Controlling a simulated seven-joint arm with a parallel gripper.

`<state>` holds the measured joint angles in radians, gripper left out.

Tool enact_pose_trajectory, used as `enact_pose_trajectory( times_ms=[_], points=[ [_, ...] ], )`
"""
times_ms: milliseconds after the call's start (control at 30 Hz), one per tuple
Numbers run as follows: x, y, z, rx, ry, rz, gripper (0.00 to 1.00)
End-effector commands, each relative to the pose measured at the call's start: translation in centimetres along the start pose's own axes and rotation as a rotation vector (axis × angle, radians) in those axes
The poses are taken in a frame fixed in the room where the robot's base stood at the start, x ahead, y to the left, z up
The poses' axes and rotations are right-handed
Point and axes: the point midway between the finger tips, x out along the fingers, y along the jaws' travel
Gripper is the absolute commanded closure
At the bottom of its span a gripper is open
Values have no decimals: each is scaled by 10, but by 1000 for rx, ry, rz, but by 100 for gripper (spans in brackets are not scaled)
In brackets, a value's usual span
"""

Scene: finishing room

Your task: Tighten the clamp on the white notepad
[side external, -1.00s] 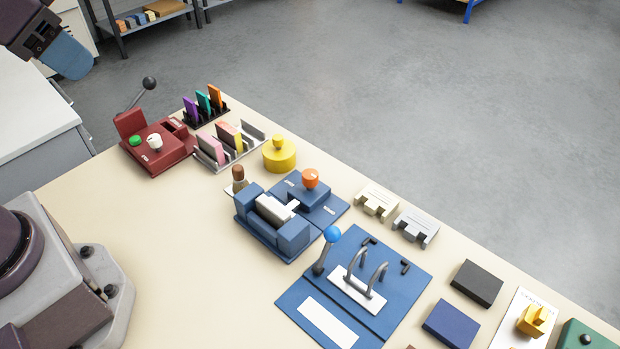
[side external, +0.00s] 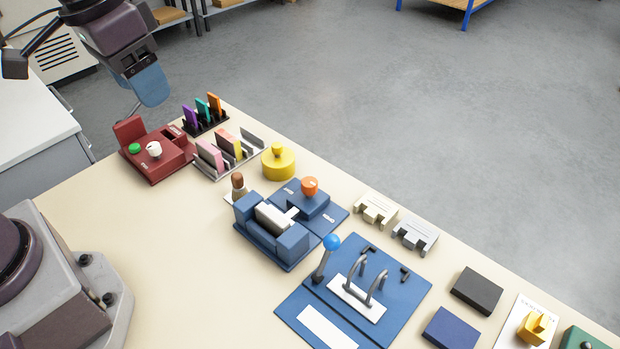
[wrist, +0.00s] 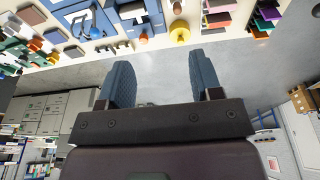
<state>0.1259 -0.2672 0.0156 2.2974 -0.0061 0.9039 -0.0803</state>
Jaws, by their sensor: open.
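A blue clamp-like fixture (side external: 291,241) stands mid-table, with a whitish block (side external: 273,217) between its blue blocks. That block may be the white notepad; I cannot tell for sure. A brown-topped knob (side external: 238,181) stands at its left end. An orange knob (side external: 310,185) sits on a blue slide on the plate behind it, and also shows in the wrist view (wrist: 143,38). My gripper (side external: 153,98) is high at the upper left, beyond the red machine in the picture and far from the fixture. In the wrist view its blue fingers (wrist: 158,62) are apart with nothing between them.
A blue ring-binder board (side external: 400,300) with a blue-ball lever (side external: 331,243) lies right.

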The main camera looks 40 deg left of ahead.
Motion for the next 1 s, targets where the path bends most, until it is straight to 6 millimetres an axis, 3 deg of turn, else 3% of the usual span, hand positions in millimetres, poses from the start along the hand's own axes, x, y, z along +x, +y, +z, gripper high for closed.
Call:
enact_pose_trajectory(
  times_ms=[267, 600, 700, 800, 1000],
  points=[
    [71, 36, -72, -296, -167, -37, 41],
    [175, 79, -140, -925, -214, -156, 41],
    [181, 84, -157, -1119, -182, -160, 41],
    [172, 88, -171, -1275, -148, -144, 41],
    [173, 88, -170, -1430, -141, -159, 41]
  ],
)
